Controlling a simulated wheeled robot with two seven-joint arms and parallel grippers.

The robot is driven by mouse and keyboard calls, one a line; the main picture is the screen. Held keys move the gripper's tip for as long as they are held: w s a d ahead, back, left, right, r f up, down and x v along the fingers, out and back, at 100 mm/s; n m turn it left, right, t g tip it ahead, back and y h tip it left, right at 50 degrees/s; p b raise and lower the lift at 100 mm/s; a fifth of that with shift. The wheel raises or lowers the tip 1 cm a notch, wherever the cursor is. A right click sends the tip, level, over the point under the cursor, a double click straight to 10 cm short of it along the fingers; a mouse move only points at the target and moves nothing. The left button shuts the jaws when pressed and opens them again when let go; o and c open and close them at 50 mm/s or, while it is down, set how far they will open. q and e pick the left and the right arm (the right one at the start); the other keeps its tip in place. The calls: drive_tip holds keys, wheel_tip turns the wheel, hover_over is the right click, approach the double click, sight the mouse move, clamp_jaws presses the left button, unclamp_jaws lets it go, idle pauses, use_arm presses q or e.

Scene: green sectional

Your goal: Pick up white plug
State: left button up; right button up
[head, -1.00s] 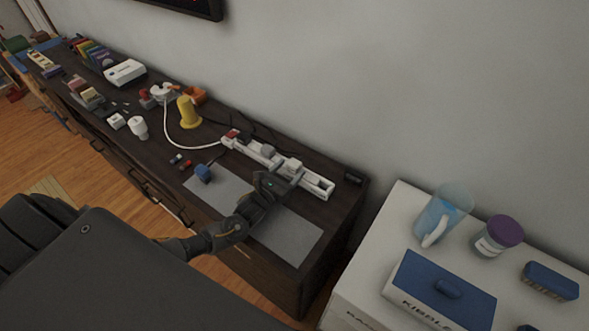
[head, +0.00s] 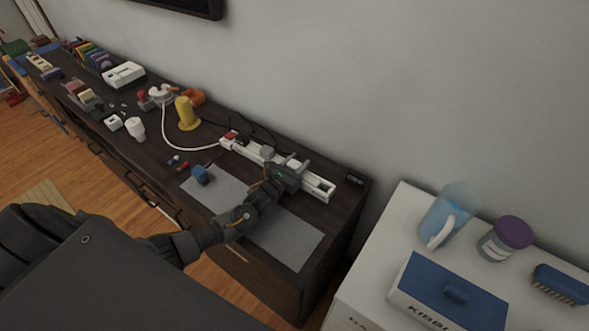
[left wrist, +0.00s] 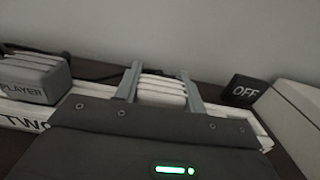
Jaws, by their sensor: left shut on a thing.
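The white plug (left wrist: 162,92) has a ridged body and sits between the two grey fingers of my left gripper (left wrist: 163,84) in the left wrist view. The fingers are shut on its sides. In the head view the plug (head: 295,162) shows just beyond my left gripper (head: 288,170), over the right part of the long white power strip (head: 318,186). The fingers hide its lower part, so I cannot tell whether it is still seated in the strip. My right gripper is not in view.
A grey plug marked PLAYER (left wrist: 36,80) and a red plug (head: 229,134) are on the strip left of the white plug. A black OFF box (left wrist: 245,90) lies right of it. A grey mat (head: 290,243) and blue object (head: 201,174) are in front; the wall is close behind.

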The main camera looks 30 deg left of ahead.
use_arm(q)
drive_tip(key=shift+r, duration=0.15)
drive_tip(key=shift+c, duration=0.3)
drive_tip(key=shift+r, duration=0.25)
wheel_tip(320, 180, up, 2)
drive_tip(key=shift+r, duration=0.15)
drive_tip(key=s+a+r+b, duration=0.1)
drive_tip(key=s+a+r, duration=0.2)
drive_tip(key=s+r, duration=0.25)
drive_tip(key=s+a+r, duration=0.3)
drive_tip(key=s+r, duration=0.1)
drive_tip(key=s, duration=0.3)
drive_tip(key=s+d+r+m+g+h, duration=0.1)
drive_tip(key=s+d+r+m+h, duration=0.1)
drive_tip(key=d, duration=0.4)
drive_tip(key=s+d+r+m+g+h, duration=0.1)
drive_tip(key=s+d+r+m+h, duration=0.1)
drive_tip(key=d, duration=0.5)
drive_tip(key=shift+s+d+r+h, duration=0.25)
drive_tip(key=shift+s+d+h, duration=0.05)
drive_tip(key=shift+s+h, duration=0.65)
